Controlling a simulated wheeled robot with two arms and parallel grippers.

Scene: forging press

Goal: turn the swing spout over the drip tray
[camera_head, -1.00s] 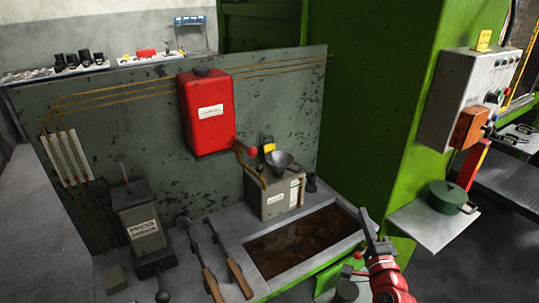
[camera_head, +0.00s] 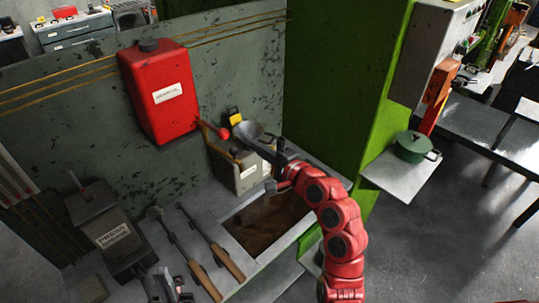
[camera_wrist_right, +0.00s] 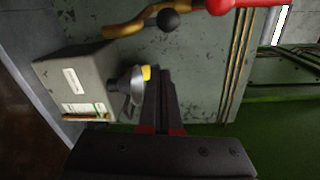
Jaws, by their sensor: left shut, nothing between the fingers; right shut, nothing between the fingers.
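The swing spout, a brass-coloured bent pipe (camera_head: 219,150), comes from under the red tank (camera_head: 160,92) and reaches toward the grey box (camera_head: 238,176) with the metal funnel (camera_head: 247,132). A red ball knob (camera_head: 222,132) sits by it. The spout also shows at the top of the right wrist view (camera_wrist_right: 132,26). The drip tray (camera_head: 250,252) is a rimmed basin with a brown bottom, in front of the box. My right gripper (camera_head: 280,147) is shut and empty, just right of the funnel. My left gripper (camera_head: 172,277) is shut and empty at the bottom left.
Two wooden-handled tools (camera_head: 212,245) lie left of the tray. A grey lever box (camera_head: 108,232) stands further left. A green wall (camera_head: 335,80) rises behind my right arm. A green pot (camera_head: 412,147) stands on a shelf at the right.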

